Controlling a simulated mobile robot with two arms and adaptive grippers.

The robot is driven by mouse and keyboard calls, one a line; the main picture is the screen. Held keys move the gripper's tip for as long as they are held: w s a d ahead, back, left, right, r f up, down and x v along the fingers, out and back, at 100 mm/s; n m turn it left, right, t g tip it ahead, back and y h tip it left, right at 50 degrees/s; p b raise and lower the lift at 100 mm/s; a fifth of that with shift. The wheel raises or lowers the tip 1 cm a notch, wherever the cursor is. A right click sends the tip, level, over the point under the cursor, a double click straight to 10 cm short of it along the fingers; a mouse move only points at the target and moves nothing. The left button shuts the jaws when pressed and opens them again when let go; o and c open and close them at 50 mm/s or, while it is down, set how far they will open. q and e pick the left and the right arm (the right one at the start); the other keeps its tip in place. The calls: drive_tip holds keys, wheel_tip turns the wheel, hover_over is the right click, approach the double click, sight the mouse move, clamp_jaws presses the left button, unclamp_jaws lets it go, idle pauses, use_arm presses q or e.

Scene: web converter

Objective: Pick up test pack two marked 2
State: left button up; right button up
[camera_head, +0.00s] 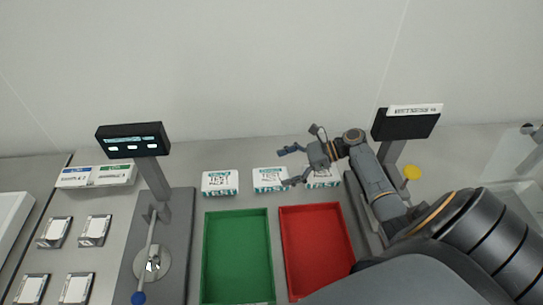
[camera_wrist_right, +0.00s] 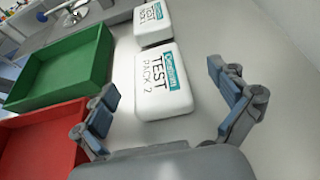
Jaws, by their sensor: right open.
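Test pack two (camera_wrist_right: 163,85) is a white box with a teal label reading "TEST PACK 2" in the right wrist view. In the head view it appears to be the middle pack (camera_head: 270,175) of a row of three behind the trays. My right gripper (camera_head: 287,167) is open and empty, pointing left just to the right of this pack. In the right wrist view its fingers spread to either side of the pack, which lies a little ahead of them, apart. My left gripper is not in view.
Another pack (camera_head: 220,184) stands to the left, and a third (camera_head: 323,181) is partly hidden under my right gripper. A green tray (camera_head: 237,214) and a red tray (camera_head: 313,207) lie in front. Display stands (camera_head: 133,139) and (camera_head: 407,124) flank the row; a wall is behind.

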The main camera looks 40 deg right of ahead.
sight(261, 177)
drive_tip(key=shift+w+a+f, duration=0.15)
drive_tip(key=shift+a+f, duration=0.15)
drive_tip(key=shift+a, duration=0.25)
drive_tip(key=shift+w+a+f+b, duration=0.1)
drive_tip(key=shift+a+b, duration=0.55)
drive_tip(key=shift+a, duration=0.05)
drive_tip(key=b+x, duration=0.2)
drive_tip(key=x, duration=0.1)
drive_tip(key=shift+w+a+f+b, duration=0.1)
drive_tip(key=shift+w+f+b, duration=0.1)
drive_tip(key=shift+f+b, duration=0.15)
drive_tip(key=shift+w+a+f, duration=0.1)
drive_tip(key=shift+w+a, duration=0.05)
drive_tip(key=shift+a, duration=0.25)
drive_tip(key=shift+c, duration=0.7)
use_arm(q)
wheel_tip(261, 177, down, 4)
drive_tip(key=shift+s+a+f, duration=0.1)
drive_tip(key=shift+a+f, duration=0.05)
use_arm(e)
drive_tip(key=c, duration=1.2)
drive_tip(key=shift+r, duration=0.2)
